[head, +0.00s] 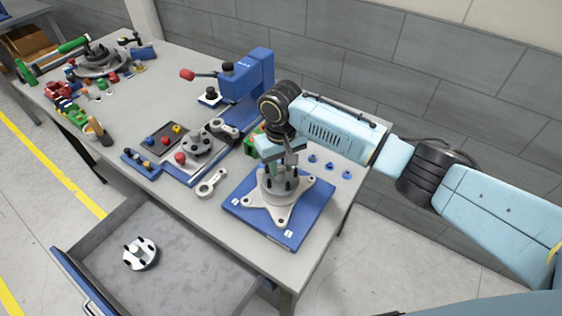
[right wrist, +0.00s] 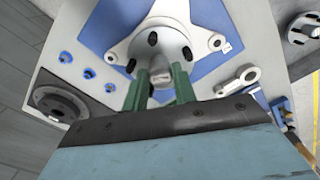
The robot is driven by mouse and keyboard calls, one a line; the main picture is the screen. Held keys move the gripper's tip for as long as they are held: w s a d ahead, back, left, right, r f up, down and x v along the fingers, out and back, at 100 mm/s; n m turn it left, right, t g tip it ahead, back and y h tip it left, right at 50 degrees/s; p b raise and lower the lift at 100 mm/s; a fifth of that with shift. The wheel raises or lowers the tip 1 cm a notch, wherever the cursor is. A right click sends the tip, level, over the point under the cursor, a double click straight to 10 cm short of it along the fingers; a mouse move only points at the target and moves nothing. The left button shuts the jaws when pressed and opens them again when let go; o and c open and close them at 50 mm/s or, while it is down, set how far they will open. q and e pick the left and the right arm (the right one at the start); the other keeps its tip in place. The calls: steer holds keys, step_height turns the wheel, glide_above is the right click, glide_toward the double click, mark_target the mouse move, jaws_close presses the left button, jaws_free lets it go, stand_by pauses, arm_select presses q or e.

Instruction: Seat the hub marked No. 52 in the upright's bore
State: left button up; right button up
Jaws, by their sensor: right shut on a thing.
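The upright (head: 272,213) is a pale casting with several spread feet on a blue plate (head: 240,207). A grey hub (head: 279,181) with black studs is at its top, upright as far as I see. In the right wrist view the hub (right wrist: 160,48) shows as a pale disc with black studs over the upright (right wrist: 204,40). My right gripper (head: 283,160) is directly above, shut on the hub's middle; its green fingers (right wrist: 160,78) point at it. I cannot tell how deep the hub sits in the bore, and its number is unreadable. My left gripper is out of view.
Another studded hub (head: 140,253) lies in the open drawer (head: 185,262). A link (head: 211,184) lies left of the blue plate. Several small blue pieces (head: 329,166) lie behind it. A blue press (head: 247,76) stands at the back, with a studded fixture (head: 197,145) in front.

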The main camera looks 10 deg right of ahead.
steer(key=shift+f, duration=0.15)
stand_by(0.3)
steer(key=shift+f+p, duration=0.15)
steer(key=shift+p, duration=0.25)
steer(key=shift+f, duration=0.4)
steer(key=shift+f, duration=0.15)
stand_by(0.4)
steer(key=o, duration=0.7)
steer(key=shift+f, duration=0.1)
